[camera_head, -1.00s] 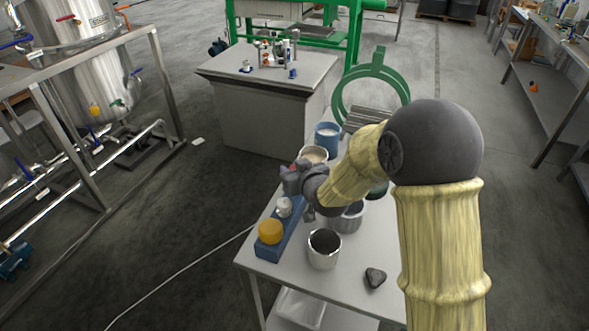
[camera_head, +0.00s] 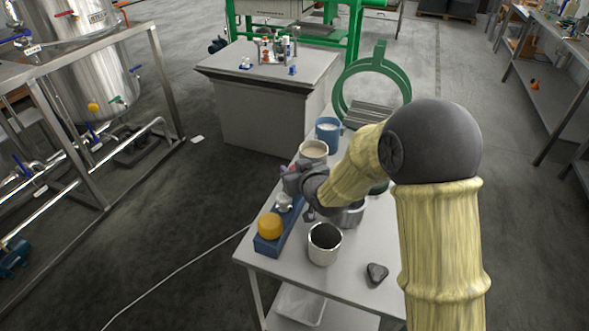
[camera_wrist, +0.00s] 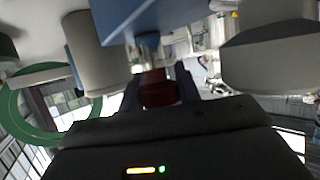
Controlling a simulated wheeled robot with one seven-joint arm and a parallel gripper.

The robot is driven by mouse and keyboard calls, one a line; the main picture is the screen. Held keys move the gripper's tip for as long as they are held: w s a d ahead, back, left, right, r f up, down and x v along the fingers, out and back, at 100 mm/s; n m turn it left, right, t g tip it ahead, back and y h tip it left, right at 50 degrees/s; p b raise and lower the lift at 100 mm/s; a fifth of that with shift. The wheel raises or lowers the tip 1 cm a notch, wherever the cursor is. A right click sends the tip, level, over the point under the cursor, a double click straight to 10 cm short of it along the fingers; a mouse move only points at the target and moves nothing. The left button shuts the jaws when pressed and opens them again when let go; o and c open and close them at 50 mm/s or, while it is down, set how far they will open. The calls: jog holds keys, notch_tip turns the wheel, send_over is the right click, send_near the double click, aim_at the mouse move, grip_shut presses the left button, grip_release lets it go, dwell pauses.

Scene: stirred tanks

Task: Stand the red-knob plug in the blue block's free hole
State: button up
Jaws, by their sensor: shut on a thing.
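The blue block (camera_head: 267,247) lies along the left edge of the table. A yellow knob (camera_head: 269,226) stands at its near end, and a pale grey-white knob (camera_head: 284,202) stands farther along. My gripper (camera_head: 289,182) is over the far part of the block and hides that part in the head view. In the wrist view my gripper (camera_wrist: 160,88) is shut on the red knob (camera_wrist: 158,88) of the plug. The blue block (camera_wrist: 165,18) shows close by at the top. I cannot tell whether the plug's lower end is in a hole.
A grey cup (camera_head: 324,245) and a dark stone-like piece (camera_head: 376,273) stand on the table (camera_head: 345,285) to the right. A beige-filled cup (camera_head: 313,151) and a blue cup (camera_head: 328,131) stand behind my gripper. Bare tabletop shows at the front.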

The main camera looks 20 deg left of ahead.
jog(key=shift+f+b, duration=0.35)
jog(key=shift+f, duration=0.1)
jog(key=shift+r, duration=0.1)
jog(key=shift+r+p, duration=0.95)
jog(key=shift+r, duration=0.45)
jog(key=shift+b, duration=0.6)
dwell(1.3)
jog(key=shift+f+b, duration=1.4)
jog(key=shift+f, duration=0.1)
jog(key=o, duration=1.1)
jog(key=shift+f, duration=0.1)
